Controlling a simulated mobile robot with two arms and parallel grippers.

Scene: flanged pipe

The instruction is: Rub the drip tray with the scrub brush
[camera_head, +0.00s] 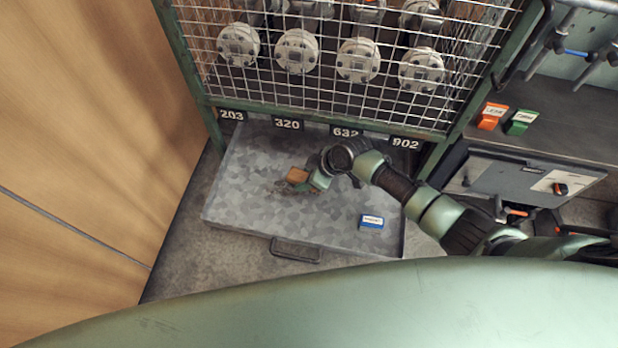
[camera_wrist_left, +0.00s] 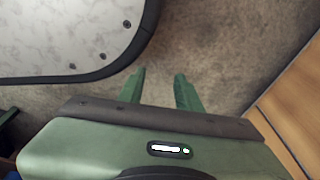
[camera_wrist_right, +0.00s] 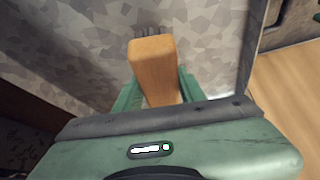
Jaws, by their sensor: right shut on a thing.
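The drip tray (camera_head: 240,205) is a wide, mottled grey metal tray below the wire cage. The scrub brush (camera_head: 298,175) has a wooden block body and is over the middle of the tray. In the right wrist view the brush (camera_wrist_right: 153,65) stands between the fingers, with dark bristles just showing at its far end. My right gripper (camera_head: 312,182) is shut on the brush, low over the tray; whether the bristles touch is unclear. Dark marks lie on the tray beside the brush. My left gripper (camera_wrist_left: 159,80) is open and empty above the floor, outside the head view.
A blue and white box (camera_head: 371,222) lies on the tray's right part. The tray has a front handle (camera_head: 295,250). Flanged pipes (camera_head: 297,52) stand behind the wire mesh above. Wooden panels (camera_head: 80,130) close the left side. Orange (camera_head: 491,116) and green (camera_head: 520,122) boxes sit on the right bench.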

